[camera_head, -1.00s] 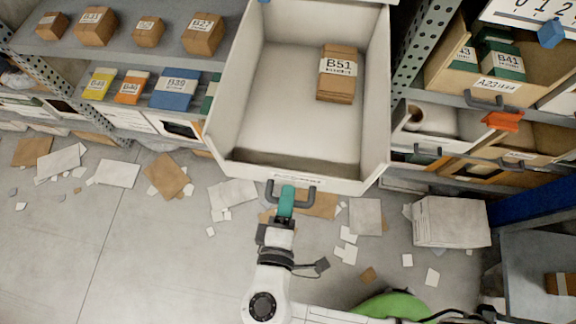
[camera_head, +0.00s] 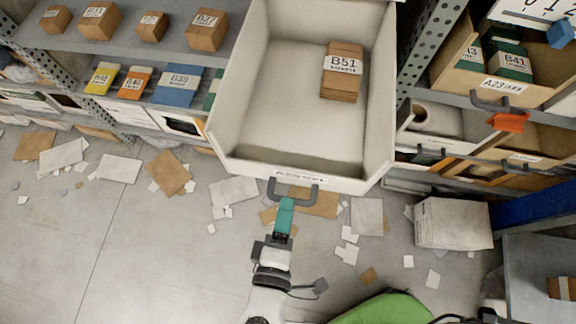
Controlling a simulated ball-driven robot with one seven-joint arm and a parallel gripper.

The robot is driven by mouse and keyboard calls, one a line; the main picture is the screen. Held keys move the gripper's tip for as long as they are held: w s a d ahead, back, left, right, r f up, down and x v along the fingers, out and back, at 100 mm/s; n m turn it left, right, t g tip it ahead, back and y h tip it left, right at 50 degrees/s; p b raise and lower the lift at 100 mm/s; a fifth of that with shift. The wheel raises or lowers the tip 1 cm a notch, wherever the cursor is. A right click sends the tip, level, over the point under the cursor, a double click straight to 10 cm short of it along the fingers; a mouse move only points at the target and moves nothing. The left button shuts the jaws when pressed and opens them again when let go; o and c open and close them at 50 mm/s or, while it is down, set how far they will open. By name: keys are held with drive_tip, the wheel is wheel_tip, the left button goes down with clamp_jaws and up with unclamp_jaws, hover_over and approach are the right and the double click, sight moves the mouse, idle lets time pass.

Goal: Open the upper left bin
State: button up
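The large pale bin (camera_head: 285,130) is pulled far out from the rack in the upper middle of the head view. Its open top shows a brown box marked B51 (camera_head: 343,72) inside at the right. A dark handle (camera_head: 293,190) is on its front, under a small label. My gripper (camera_head: 285,203) has teal fingers and is just below the handle, its tips at or close to the lower bar. The fingers appear as one narrow shape, so I cannot tell their opening or whether they touch the handle.
Left shelves (camera_head: 120,45) hold brown, yellow, orange and blue boxes. Right shelves hold more bins, one with an orange clip (camera_head: 508,122). Cardboard and paper scraps litter the floor. A white box (camera_head: 453,222) and blue beam stand at the right. Open floor lies at the left.

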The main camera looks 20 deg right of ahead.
drive_tip(key=v, duration=0.6)
drive_tip(key=shift+s+a+b, duration=0.2)
drive_tip(key=shift+s+b, duration=0.15)
drive_tip(key=shift+r, duration=0.1)
